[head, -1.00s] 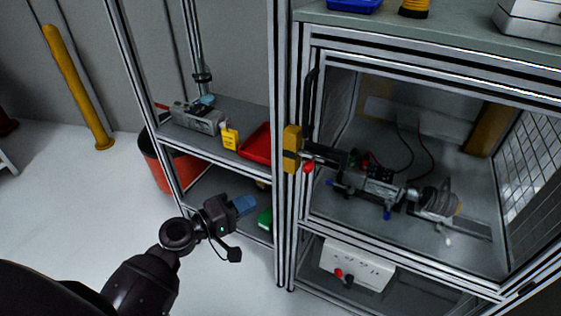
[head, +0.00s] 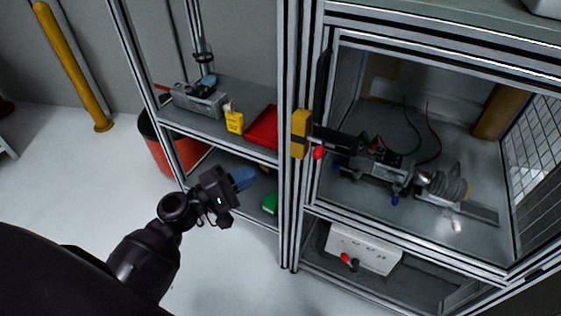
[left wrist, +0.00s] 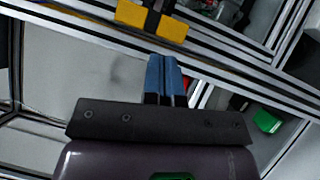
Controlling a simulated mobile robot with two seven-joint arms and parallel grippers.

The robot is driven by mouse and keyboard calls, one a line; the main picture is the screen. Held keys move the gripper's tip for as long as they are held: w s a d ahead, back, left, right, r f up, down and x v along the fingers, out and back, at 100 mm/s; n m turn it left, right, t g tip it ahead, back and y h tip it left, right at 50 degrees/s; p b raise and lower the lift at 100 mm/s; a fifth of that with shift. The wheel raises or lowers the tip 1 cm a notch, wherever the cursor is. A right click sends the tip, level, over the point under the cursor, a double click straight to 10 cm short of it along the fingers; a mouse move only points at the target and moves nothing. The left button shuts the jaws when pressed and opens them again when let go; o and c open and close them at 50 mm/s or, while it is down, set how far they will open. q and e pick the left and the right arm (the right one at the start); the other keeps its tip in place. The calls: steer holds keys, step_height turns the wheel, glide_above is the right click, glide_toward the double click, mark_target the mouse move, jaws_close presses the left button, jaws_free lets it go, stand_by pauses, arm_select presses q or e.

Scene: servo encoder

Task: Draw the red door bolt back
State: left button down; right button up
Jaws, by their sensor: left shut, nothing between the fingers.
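The red door bolt knob (head: 319,153) shows in the head view at the left edge of the cabinet opening, beside a yellow block (head: 301,134) on the frame post. A dark bar runs from the block toward the right, just above the knob. My left gripper (head: 243,178) is to the left of and lower than the knob, in front of the open shelf, apart from it. Its blue fingers are shut and empty. In the left wrist view the fingers (left wrist: 163,78) point at the frame, with the yellow block (left wrist: 152,20) beyond them. My right gripper is not in view.
The cabinet holds a motor assembly (head: 380,166) on its floor. A white socket box (head: 363,248) lies below. The left shelf carries a red tray (head: 263,127), a yellow bottle (head: 234,121) and a grey vise (head: 200,100). An orange bin (head: 176,150) stands behind.

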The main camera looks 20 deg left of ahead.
arm_select(q)
steer(key=p+x, duration=0.1)
steer(key=x, duration=0.3)
steer(key=s+d+p+x, duration=0.1)
steer(key=x, duration=0.3)
steer(key=d+x, duration=0.1)
steer(key=x, duration=0.3)
steer(key=shift+s+d+r+p, duration=0.1)
steer(key=shift+d+r+p, duration=0.2)
steer(key=shift+p, duration=0.1)
steer(key=d, duration=0.3)
steer(key=shift+s, duration=0.1)
